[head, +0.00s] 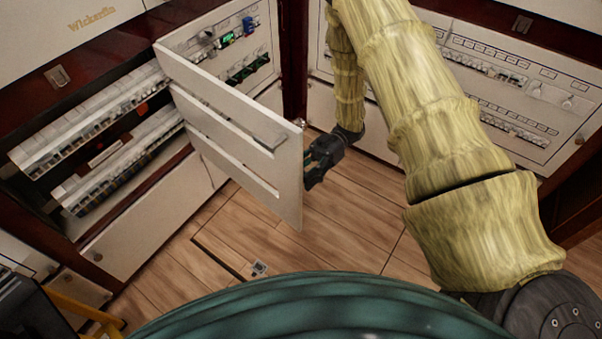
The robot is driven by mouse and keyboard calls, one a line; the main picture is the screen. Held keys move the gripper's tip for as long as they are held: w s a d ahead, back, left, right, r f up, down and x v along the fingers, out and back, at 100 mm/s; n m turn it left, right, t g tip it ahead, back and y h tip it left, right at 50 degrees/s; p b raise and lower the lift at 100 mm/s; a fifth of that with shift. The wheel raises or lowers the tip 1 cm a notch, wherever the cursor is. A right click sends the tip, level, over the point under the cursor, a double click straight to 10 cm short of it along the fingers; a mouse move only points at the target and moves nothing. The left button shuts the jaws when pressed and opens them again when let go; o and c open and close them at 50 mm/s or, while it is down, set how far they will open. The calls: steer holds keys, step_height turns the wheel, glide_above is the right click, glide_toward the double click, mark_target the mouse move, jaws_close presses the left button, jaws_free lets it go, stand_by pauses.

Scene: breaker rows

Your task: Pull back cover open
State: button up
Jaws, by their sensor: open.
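The cover (234,139) is a flat white panel with long slots. It stands swung out from the left cabinet, which shows the breaker rows (110,148) behind it. My gripper (312,172) is open at the cover's free right edge, on its right side. I cannot tell whether the fingers touch the cover. The cover hides part of the cabinet and floor behind it.
A closed white panel with breaker rows (500,70) stands at the right, behind my arm. A lower white panel (150,216) sits under the left breakers. Wooden floor (350,220) is clear below my gripper. A yellow frame (85,310) stands at the lower left.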

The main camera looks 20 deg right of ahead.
steer(key=v, duration=1.2)
steer(key=shift+f, duration=0.1)
